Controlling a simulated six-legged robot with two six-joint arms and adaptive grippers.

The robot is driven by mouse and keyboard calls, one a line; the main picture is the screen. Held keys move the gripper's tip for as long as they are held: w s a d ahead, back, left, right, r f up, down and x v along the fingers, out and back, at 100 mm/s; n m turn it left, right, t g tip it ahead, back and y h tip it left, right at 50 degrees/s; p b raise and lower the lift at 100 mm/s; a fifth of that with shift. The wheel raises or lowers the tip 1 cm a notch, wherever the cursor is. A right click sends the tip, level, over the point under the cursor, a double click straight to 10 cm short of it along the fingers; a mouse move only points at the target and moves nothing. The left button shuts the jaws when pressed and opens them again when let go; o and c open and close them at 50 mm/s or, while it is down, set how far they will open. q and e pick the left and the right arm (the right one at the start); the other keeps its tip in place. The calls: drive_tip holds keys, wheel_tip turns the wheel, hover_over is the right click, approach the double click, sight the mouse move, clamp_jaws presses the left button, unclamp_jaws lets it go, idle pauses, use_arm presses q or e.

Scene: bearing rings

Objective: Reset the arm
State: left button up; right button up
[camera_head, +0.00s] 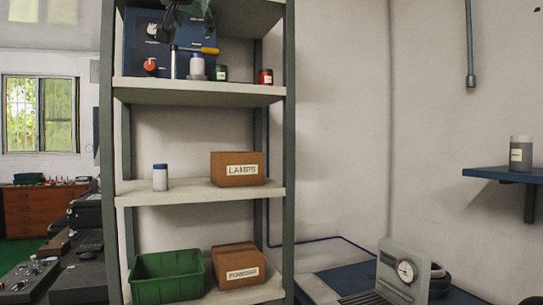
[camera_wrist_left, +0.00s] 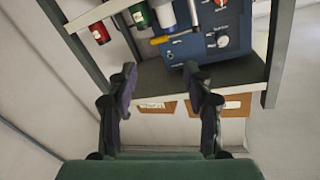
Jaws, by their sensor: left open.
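My left gripper (camera_head: 188,14) shows at the top of the head view, in front of the upper part of the shelf rack. In the left wrist view its two dark fingers (camera_wrist_left: 160,88) stand wide apart, with nothing held between them. Past the fingers that view shows the rack upside down, with a blue panel box (camera_wrist_left: 208,38) and the edge of a shelf. My right gripper is not seen.
The metal rack (camera_head: 200,91) holds a white bottle (camera_head: 197,66), small jars, a yellow-handled tool (camera_head: 203,50), brown boxes (camera_head: 237,169) and a green bin (camera_head: 167,278). A gauge device (camera_head: 403,270) stands at lower right. A wall shelf (camera_head: 505,174) holds a grey jar (camera_head: 521,153).

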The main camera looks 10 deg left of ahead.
use_arm(q)
drive_tip(key=w+d+f+m+h+b, duration=0.1)
drive_tip(key=w+d+f+m+h, duration=0.3)
drive_tip(key=f, duration=0.8)
drive_tip(key=w+d+f+h, duration=0.25)
drive_tip(key=w+f, duration=0.35)
drive_tip(key=f, duration=0.5)
drive_tip(key=s+f+n+g+b, duration=0.1)
drive_tip(key=s+f+g, duration=0.15)
drive_tip(key=f, duration=1.65)
drive_tip(key=s+f+g+b, duration=0.1)
drive_tip(key=s+f+g, duration=0.15)
drive_tip(key=f, duration=1.55)
drive_tip(key=s+f+n+g+b, duration=0.1)
drive_tip(key=s+f+g, duration=0.1)
drive_tip(key=s+f, duration=0.95)
drive_tip(key=s+f+n+g+b, duration=0.1)
drive_tip(key=s+f+g, duration=0.2)
drive_tip(key=s+f, duration=0.9)
drive_tip(key=s+f+g+b, duration=0.1)
drive_tip(key=s+f+g, duration=0.2)
drive_tip(key=s+f, duration=0.5)
drive_tip(key=s+a+f+n+g+b, duration=0.1)
drive_tip(key=s+f+g+b, duration=0.1)
drive_tip(key=s+f, duration=0.7)
drive_tip(key=s+g, duration=0.1)
drive_tip(key=s, duration=0.7)
drive_tip(key=shift+a+g, duration=0.25)
drive_tip(key=shift+g, duration=0.05)
drive_tip(key=shift+y, duration=0.25)
